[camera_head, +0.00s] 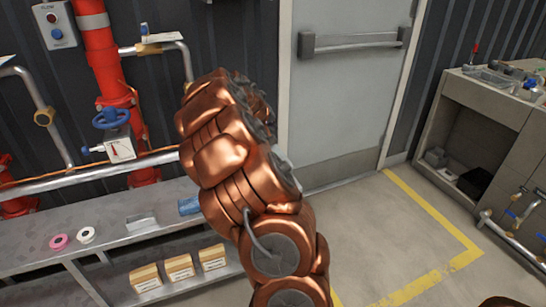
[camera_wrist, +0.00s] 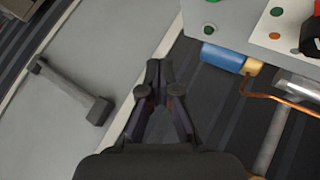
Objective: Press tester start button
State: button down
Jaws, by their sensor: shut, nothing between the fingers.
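In the wrist view my gripper (camera_wrist: 159,75) is shut and empty, its fingertips together in front of the dark ribbed wall and the door edge. A pale panel (camera_wrist: 288,40) with small green and orange round marks stands at the upper right, apart from the fingertips. I cannot tell which mark is the tester start button. In the head view my copper arm hides my gripper and the wall behind it.
A grey door (camera_head: 345,95) with a push bar (camera_head: 355,40) is behind my arm. Red pipe (camera_head: 103,65), a blue handwheel (camera_head: 111,118), a gauge (camera_head: 120,149) and a FLOW box (camera_head: 54,25) are at left. A metal bench (camera_head: 100,225) stands below.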

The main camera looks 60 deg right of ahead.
dwell(0.3)
notch_tip(320, 180, down, 7)
jog(key=b, duration=0.3)
jog(key=shift+f, duration=0.9)
jog(key=shift+a+b, duration=0.1)
jog(key=shift+b, duration=0.25)
dwell(0.6)
jog(key=shift+w+f+b, duration=0.1)
jog(key=shift+f+b, duration=0.3)
jog(key=shift+f+b, duration=0.35)
jog(key=shift+f, duration=0.15)
dwell(0.8)
jog(key=shift+r, duration=0.95)
